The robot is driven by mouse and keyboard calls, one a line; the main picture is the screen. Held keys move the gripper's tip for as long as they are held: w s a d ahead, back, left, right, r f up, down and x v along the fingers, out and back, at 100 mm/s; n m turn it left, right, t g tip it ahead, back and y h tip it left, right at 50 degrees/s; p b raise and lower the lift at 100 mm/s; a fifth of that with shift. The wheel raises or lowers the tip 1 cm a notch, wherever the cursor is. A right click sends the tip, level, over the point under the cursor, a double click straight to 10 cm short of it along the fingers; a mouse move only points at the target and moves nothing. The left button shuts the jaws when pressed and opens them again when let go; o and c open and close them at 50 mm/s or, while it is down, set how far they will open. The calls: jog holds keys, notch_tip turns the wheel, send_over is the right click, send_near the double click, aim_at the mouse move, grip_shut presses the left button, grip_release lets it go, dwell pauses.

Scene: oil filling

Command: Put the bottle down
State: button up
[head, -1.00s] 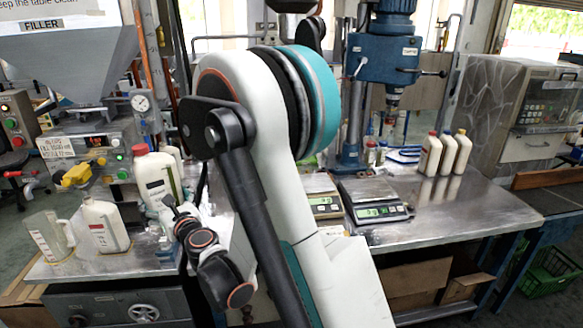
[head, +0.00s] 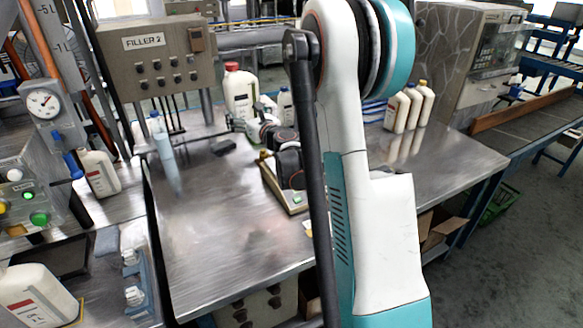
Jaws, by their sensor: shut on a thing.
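A large white bottle (head: 239,97) with a red cap and a small label is upright over the far part of the metal table (head: 215,240). My gripper (head: 241,124), small and partly blurred into the background, is shut at the near side of this bottle. The fingers' contact with it is hard to make out. My arm comes down through the middle of the view and hides part of the table. I cannot tell whether the bottle's base touches the table.
A smaller bottle (head: 286,104) stands behind my wrist. Several pale bottles (head: 410,108) stand on the right. A scale (head: 283,187) is partly hidden by my arm. The table's near left is clear.

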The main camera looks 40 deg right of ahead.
jog(key=s+d+h+b, duration=0.1)
jog(key=s+d, duration=0.1)
jog(key=d, duration=0.6)
jog(key=s+d, duration=0.3)
jog(key=d, duration=0.5)
jog(key=shift+m, duration=0.3)
jog(key=shift+w+f+b, duration=0.15)
jog(key=shift+f+b, duration=3.65)
jog(key=shift+f, duration=5.85)
jog(key=shift+r, duration=0.1)
jog(key=o, duration=1.6)
